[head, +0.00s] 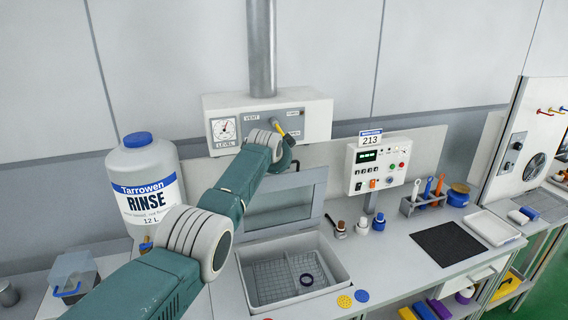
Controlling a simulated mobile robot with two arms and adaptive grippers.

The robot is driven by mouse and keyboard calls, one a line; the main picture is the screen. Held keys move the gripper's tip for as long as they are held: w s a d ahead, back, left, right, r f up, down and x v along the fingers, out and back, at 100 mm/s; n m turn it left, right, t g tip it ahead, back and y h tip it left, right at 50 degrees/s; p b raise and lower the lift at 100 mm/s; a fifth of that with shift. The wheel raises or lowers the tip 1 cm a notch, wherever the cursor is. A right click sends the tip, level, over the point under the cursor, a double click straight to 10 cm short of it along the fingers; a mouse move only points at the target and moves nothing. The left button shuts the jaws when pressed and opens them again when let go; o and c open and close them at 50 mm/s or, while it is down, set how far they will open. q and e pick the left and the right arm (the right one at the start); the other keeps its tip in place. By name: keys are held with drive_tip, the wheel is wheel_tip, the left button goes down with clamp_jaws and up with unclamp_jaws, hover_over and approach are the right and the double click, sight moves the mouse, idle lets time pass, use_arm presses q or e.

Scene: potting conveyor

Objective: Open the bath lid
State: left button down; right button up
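The bath (335,274) is a light grey basin set in the bench, with a wire basket (275,281) and a dark purple ring (306,279) inside. Its lid (282,209), a grey frame around a clear pane, stands raised at the back of the bath, so the bath is uncovered. My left arm comes in from the lower left and passes in front of the lid's left part. Its wrist end (285,158) is above the lid's top edge, just below the vent panel. The fingers are mostly hidden, so their opening and any contact with the lid are unclear. My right gripper is out of view.
A vent and level box (318,120) with a yellow lever (279,127) is close behind my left wrist. A large rinse bottle (146,185) stands left. A control box (377,168), small bottles, tool holder (423,203) and black mat (448,244) are right of the bath.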

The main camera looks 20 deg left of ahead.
use_arm(q)
drive_tip(key=shift+d+r, duration=0.15)
drive_tip(key=shift+r, duration=0.25)
drive_tip(key=c, duration=1.9)
unclamp_jaws()
drive_tip(key=shift+c, duration=0.2)
drive_tip(key=v, duration=1.2)
drive_tip(key=shift+s, duration=0.2)
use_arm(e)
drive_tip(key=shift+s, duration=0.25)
